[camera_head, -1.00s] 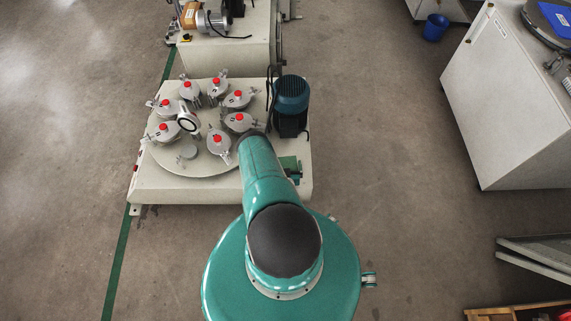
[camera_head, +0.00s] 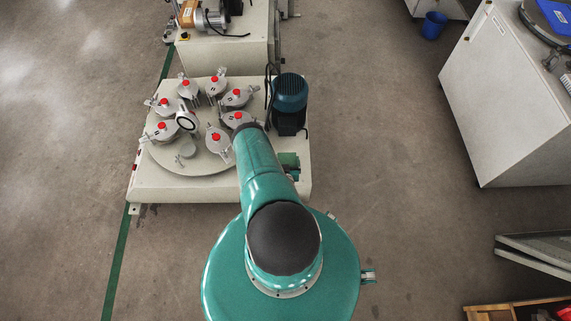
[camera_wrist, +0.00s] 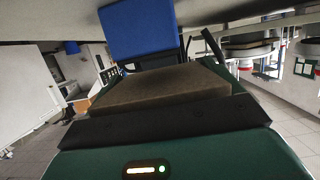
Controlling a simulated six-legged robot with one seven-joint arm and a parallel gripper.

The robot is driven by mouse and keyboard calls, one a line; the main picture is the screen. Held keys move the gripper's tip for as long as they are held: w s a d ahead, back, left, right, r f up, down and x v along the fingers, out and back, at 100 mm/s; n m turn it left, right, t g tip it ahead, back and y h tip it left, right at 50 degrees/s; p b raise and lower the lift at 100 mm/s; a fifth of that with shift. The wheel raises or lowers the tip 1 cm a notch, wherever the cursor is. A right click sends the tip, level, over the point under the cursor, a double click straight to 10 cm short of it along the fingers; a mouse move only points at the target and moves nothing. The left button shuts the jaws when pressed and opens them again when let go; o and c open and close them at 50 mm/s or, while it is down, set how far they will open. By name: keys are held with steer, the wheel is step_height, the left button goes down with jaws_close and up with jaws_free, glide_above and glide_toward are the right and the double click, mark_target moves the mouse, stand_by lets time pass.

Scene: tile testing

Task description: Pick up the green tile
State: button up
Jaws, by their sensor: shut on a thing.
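In the wrist view, my gripper (camera_wrist: 157,88) fills the lower half, with a dark green housing, black edges and a brownish slab-like face. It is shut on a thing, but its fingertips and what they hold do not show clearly. I cannot make out a green tile. A flat blue block (camera_wrist: 137,33) shows just beyond the gripper; whether it touches it I cannot tell. In the head view, my green arm reaches over the right side of the pale machine base (camera_head: 220,192) and hides the gripper. A green block (camera_head: 289,160) shows right of the arm.
The base carries several grey canisters with red knobs, one of them here (camera_head: 216,138), around a round plate (camera_head: 195,168). A teal motor (camera_head: 290,104) stands close to the arm's right. A white cabinet (camera_head: 505,115) is at right. The floor between is clear.

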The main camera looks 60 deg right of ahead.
steer(key=w+a+r, duration=0.7)
steer(key=a+r, duration=0.4)
steer(key=shift+w+a, duration=0.3)
steer(key=shift+a, duration=0.1)
steer(key=o, duration=0.3)
steer(key=c, duration=0.5)
steer(key=shift+c, duration=0.2)
